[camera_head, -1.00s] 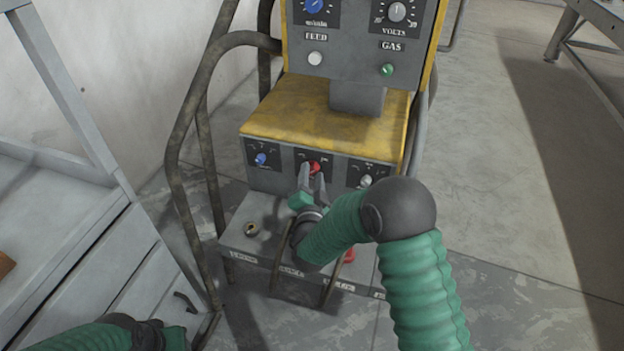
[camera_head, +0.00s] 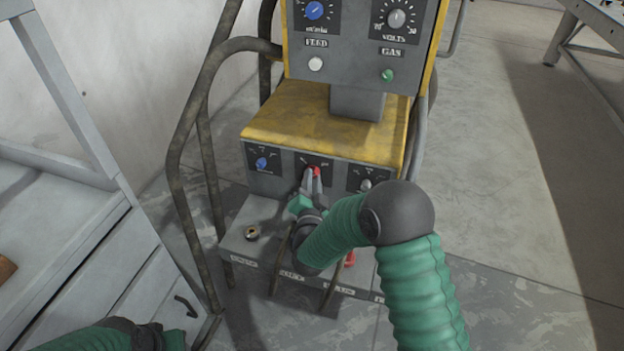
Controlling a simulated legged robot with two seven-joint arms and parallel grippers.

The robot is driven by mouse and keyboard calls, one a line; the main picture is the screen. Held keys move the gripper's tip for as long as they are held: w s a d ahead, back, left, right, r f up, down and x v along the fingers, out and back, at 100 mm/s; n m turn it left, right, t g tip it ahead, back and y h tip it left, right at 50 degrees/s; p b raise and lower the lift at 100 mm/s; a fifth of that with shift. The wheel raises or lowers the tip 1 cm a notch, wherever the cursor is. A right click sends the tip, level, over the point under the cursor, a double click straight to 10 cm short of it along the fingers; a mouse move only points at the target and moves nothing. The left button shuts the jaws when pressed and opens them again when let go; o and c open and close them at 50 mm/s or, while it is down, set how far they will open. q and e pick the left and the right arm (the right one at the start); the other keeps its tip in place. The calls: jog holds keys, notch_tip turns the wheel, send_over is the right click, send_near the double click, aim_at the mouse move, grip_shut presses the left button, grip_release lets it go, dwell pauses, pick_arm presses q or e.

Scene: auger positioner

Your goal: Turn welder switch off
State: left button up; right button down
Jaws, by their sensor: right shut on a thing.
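The welder (camera_head: 340,110) stands in the middle, a grey and yellow machine in a pipe frame. Its red switch knob (camera_head: 315,172) sits on the middle plate of the lower front panel. My right gripper (camera_head: 314,178) reaches up to this knob and is shut on it, with a finger on each side. The fingers hide part of the knob, and I cannot read its exact angle. My left arm shows at the lower left edge; its gripper's fingertips are not visible.
A blue knob (camera_head: 262,163) and a silver knob (camera_head: 366,185) flank the red one closely. A grey ledge with a brass socket (camera_head: 252,233) lies below. A grey cabinet (camera_head: 85,260) stands at left. Open floor (camera_head: 510,190) lies at right.

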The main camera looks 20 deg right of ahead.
jog(key=shift+w+a+r+n+g+h+p, duration=0.15)
jog(key=shift+n+g+h+p, duration=0.5)
jog(key=shift+n+p, duration=2.15)
jog(key=shift+w+a+n+g+h+p, duration=0.2)
jog(key=shift+n+g+p, duration=0.8)
jog(key=shift+n+p, duration=1.75)
jog(key=shift+s+a+r+n+g+h+p, duration=0.1)
jog(key=shift+a+n+g+h+p, duration=0.25)
jog(key=shift+n+g+p, duration=2.2)
jog(key=m+t+p, duration=0.1)
jog(key=t+p, duration=0.1)
jog(key=t, duration=0.1)
jog(key=c, duration=1.4)
grip_release()
jog(key=shift+w, duration=0.15)
jog(key=shift+o, duration=0.2)
jog(key=shift+d+p, duration=0.1)
jog(key=shift+p, duration=0.2)
